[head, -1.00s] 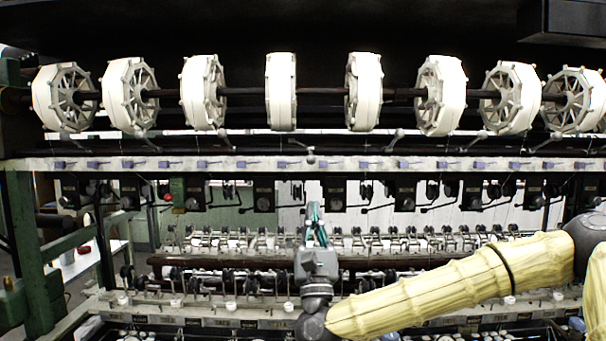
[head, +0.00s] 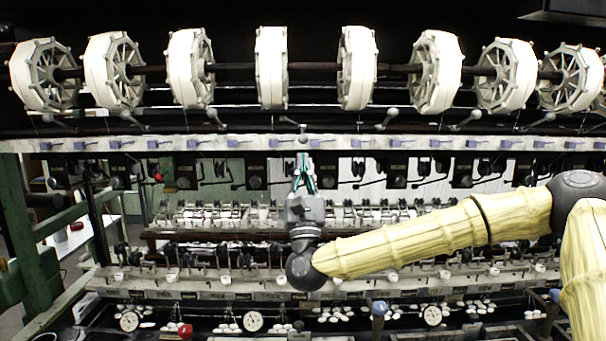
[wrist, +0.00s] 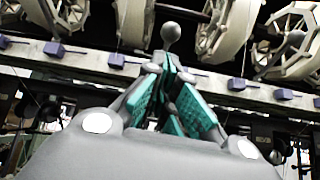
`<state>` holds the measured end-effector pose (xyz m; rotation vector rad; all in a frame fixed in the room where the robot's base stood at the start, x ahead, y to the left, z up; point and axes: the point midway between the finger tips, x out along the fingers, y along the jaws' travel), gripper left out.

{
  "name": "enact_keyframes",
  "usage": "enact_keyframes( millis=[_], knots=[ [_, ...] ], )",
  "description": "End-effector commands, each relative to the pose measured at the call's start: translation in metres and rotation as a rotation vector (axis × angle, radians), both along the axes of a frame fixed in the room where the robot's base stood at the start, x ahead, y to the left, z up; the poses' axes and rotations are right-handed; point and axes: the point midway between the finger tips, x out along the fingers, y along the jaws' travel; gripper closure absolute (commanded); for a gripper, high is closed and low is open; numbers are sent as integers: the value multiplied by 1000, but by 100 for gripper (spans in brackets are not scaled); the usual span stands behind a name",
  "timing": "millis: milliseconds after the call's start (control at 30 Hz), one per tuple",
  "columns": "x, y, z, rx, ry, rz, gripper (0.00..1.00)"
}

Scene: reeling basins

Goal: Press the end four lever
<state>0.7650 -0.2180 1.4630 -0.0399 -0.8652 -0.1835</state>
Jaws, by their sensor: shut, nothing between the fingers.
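The end four lever (head: 303,128), by its place in the row, is a thin grey rod with a ball end. It stands at the pale rail, below the white reels and near the middle of the head view. My gripper (head: 302,162) points up just below that ball, its teal-padded fingers shut and empty. In the wrist view, the ball (wrist: 171,32) sits straight above the fingertips (wrist: 170,62), with its stem running down behind them. I cannot tell whether the fingertips touch the lever.
Similar ball-ended levers stand either side, such as one left (head: 211,113) and one right (head: 390,113). White reels (head: 271,67) hang on a shaft above. The pale rail (head: 340,143) with purple blocks crosses behind the fingers. Reeling fittings and dials (head: 252,321) lie below.

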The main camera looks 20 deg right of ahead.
Motion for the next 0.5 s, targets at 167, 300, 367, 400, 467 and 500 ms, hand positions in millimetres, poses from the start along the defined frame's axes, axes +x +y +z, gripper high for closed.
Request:
enact_keyframes(
  millis=[167, 300, 367, 400, 467, 500],
  knots=[
    [14, -3, 20, 0, 0, 0, 100],
    [20, -4, 25, 0, 0, 0, 100],
    [21, -5, 26, 0, 1, 0, 100],
    [22, -5, 26, 0, 1, 0, 100],
    [22, -5, 27, 0, 1, 0, 100],
    [22, -5, 26, 0, 1, 0, 100]
  ],
)
